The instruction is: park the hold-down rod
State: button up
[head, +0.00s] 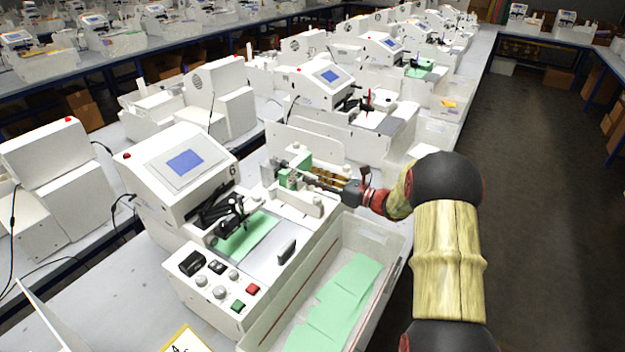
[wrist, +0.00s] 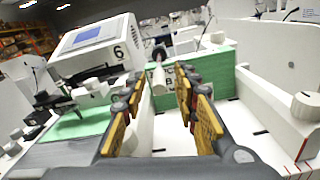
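The plotter (head: 185,165) marked 6 has a blue screen and a pen arm (head: 225,210) over a green card (head: 248,238). A pale rod with a dark round end (wrist: 159,60), which looks like the hold-down rod, stands in front of an upright green card stack (wrist: 215,70). The stack also shows in the head view (head: 291,176). My gripper (wrist: 160,84) is open, its yellow-padded fingers on either side of the rod in the picture; I cannot tell whether they touch it. In the head view my gripper (head: 325,183) reaches in from the right, hiding the rod.
A clear-walled bin (head: 385,240) with several green cards (head: 345,290) stands along the plotter's near right side. A white knob (wrist: 306,104) rises right of my gripper. White walls flank the card stack. More plotters fill the benches behind; the aisle floor (head: 530,200) is clear.

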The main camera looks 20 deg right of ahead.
jog(key=shift+w+a, duration=0.25)
jog(key=shift+w, duration=0.1)
jog(key=shift+c, duration=0.3)
grip_shut()
dwell(0.5)
